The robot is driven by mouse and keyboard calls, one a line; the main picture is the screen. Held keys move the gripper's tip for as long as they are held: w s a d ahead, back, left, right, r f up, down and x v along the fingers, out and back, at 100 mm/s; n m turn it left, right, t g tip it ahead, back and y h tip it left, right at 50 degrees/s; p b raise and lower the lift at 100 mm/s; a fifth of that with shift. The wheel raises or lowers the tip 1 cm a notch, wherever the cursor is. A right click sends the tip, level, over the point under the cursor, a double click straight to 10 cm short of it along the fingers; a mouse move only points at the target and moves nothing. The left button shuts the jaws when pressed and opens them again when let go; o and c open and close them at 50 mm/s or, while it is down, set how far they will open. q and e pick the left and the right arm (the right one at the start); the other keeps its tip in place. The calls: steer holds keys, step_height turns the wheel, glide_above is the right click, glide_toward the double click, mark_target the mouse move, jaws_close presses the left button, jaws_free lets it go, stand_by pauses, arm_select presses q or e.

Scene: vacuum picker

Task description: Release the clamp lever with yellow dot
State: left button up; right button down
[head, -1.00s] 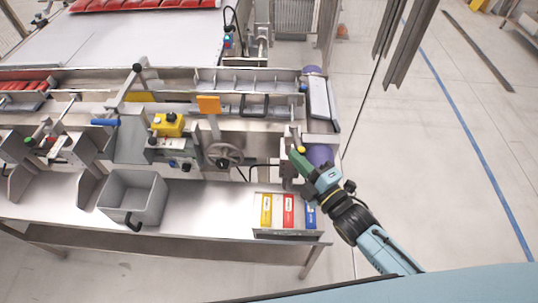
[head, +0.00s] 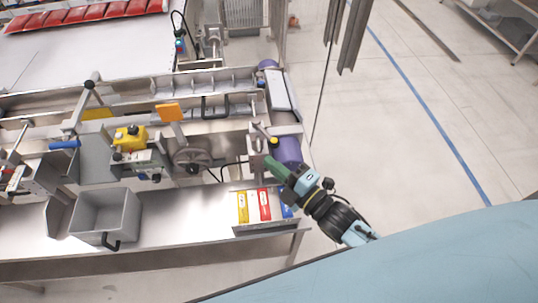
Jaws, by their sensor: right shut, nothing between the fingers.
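The clamp lever with the yellow dot (head: 273,140) is at the right end of the machine. Its short arm slants down and to the right, with the yellow dot at its lower end. My right gripper (head: 269,162) is shut and empty. Its green fingertips are just below the yellow dot in the picture, with a small gap between them. The purple roller (head: 287,150) is just right of the fingertips and partly hidden by the gripper. My left gripper is not in view.
A tray with yellow, red and blue blocks (head: 265,227) is on the bench front, below my right gripper. A grey bin (head: 105,213) stands further left. A handwheel (head: 192,158) and an orange plate (head: 170,112) are left of the lever. Floor right of the machine is clear.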

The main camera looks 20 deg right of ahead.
steer(key=s+d, duration=0.4)
steer(key=d, duration=0.1)
steer(key=shift+s+f+b, duration=0.25)
steer(key=shift+b, duration=0.2)
steer(key=shift+a, duration=0.1)
steer(key=shift+m+t+h, duration=0.4)
steer(key=shift+h, duration=0.1)
steer(key=shift+a+b, duration=1.4)
steer(key=shift+a, duration=0.65)
